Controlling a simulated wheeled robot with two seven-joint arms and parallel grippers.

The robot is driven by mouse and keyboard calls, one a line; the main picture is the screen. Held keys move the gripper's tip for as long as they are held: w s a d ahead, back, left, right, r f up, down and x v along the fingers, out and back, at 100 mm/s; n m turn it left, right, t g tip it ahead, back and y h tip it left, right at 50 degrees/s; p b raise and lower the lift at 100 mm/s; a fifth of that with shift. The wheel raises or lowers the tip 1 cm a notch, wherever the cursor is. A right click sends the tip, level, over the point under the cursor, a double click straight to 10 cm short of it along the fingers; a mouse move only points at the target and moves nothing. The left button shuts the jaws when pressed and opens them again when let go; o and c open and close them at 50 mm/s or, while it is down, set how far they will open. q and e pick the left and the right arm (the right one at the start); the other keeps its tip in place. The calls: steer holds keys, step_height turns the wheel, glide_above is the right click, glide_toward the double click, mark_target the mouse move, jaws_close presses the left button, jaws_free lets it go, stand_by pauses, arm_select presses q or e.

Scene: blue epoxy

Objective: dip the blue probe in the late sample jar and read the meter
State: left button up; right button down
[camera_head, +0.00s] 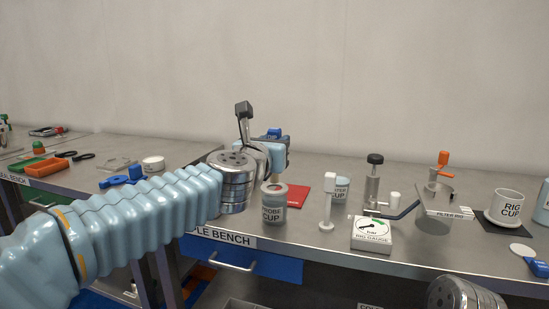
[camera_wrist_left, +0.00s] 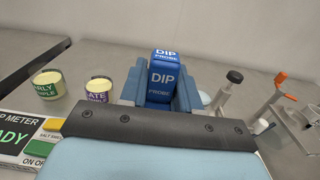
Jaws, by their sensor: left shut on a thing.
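My left gripper (camera_wrist_left: 160,88) is shut on the blue dip probe (camera_wrist_left: 162,78), marked DIP PROBE, in the left wrist view. In the head view the left gripper (camera_head: 268,155) is raised above the bench, with a little of the blue probe (camera_head: 273,133) showing at it. The late sample jar (camera_wrist_left: 98,90), with a purple label and pale contents, stands left of the probe in the wrist view. The meter (camera_wrist_left: 20,137) is cut off at the lower left; its dark display shows green letters ending in "ADY". The probe's tip is hidden. My right gripper is out of view.
The early sample jar (camera_wrist_left: 47,84) stands left of the late one. A rig cup (camera_head: 507,205) is farther right.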

mark_target(275, 129)
arm_select(q)
steer(key=shift+r, duration=2.5)
